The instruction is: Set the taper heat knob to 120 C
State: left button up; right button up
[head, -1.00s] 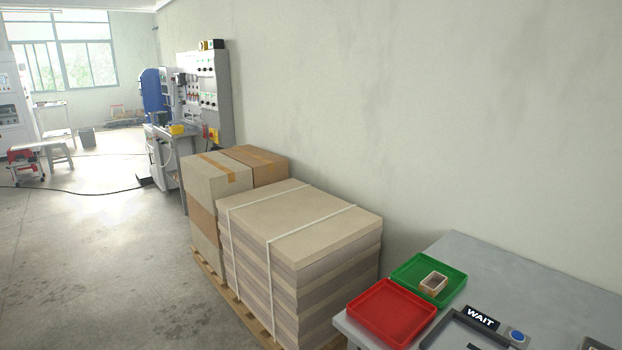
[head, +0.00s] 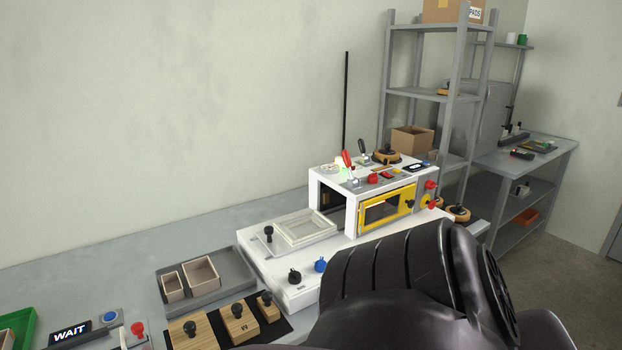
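The white machine (head: 265,262) stands on the grey bench in the middle of the head view. On its low front part are a black knob (head: 295,277) and a blue knob (head: 320,265), close together. Small lettering lies below the black knob, but I cannot read it or any heat scale. More red and black knobs (head: 430,184) sit at the right end of the yellow-framed housing. I cannot tell which knob is the taper heat knob or its setting. A dark link of my own arm covers the lower right. Neither gripper shows.
A grey tray (head: 236,285) holds two small open boxes. Wooden blocks with black handles (head: 238,323) lie in front of it. A WAIT sign (head: 70,333) and a green tray (head: 16,329) are at the lower left. Grey shelving (head: 388,60) stands behind the machine.

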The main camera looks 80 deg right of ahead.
aim_at(372, 178)
jog(key=z, duration=2.9)
jog(key=u, duration=0.5)
jog(key=l+u, duration=0.3)
jog(key=u, duration=0.15)
jog(key=l+u, duration=0.45)
jog(key=k+l+u, duration=0.1)
jog(key=l+u, duration=0.3)
jog(key=l, duration=0.35)
